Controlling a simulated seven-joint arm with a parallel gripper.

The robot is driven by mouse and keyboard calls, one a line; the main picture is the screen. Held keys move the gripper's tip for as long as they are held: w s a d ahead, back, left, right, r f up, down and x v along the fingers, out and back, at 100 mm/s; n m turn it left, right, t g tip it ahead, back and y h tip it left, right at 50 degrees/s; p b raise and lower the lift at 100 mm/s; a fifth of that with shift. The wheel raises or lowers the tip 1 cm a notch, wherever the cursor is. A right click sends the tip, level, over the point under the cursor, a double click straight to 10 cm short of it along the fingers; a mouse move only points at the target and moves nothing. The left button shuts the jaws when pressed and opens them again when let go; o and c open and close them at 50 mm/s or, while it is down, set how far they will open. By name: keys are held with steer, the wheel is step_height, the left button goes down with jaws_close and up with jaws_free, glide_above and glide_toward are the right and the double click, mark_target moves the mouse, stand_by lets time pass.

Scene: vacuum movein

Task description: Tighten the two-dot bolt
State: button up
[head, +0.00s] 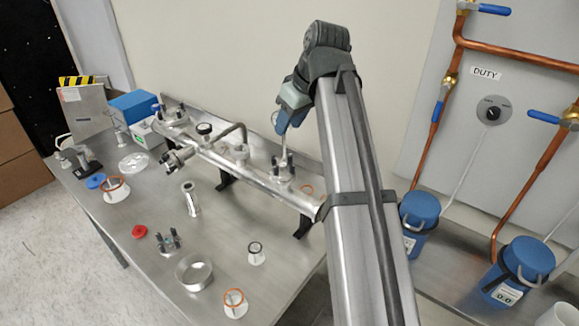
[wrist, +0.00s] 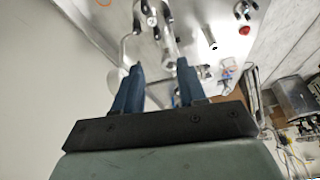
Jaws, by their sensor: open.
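A long silver vacuum tube (head: 255,180) lies across the bench on dark supports. Flanges with dark upright bolts stand on it; one bolted flange (head: 283,172) is near its right end, another (head: 172,115) at its far left end. The dot marks on the bolts are too small to read, so I cannot tell which is the two-dot bolt. My gripper (head: 283,128) is above the right flange, apart from the bench. In the wrist view my gripper (wrist: 160,72) has its blue fingers spread with nothing clearly between them; metal tube parts (wrist: 163,35) show beyond the tips.
Loose parts lie on the bench (head: 135,250): a metal ring (head: 194,272), a red cap (head: 139,231), a small bolted clamp (head: 168,240) and orange-rimmed fittings (head: 235,303). Blue canisters (head: 420,210) stand right of my arm.

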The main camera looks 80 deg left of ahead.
mark_target(292, 169)
steer(key=w+d+f+n+g+h, duration=0.1)
steer(key=w+f+n+g, duration=0.7)
steer(key=w+f+g, duration=0.15)
steer(key=shift+g, duration=0.35)
steer(key=shift+x, duration=4.1)
steer(key=shift+d+f, duration=0.1)
steer(key=shift+f, duration=0.05)
jaws_close()
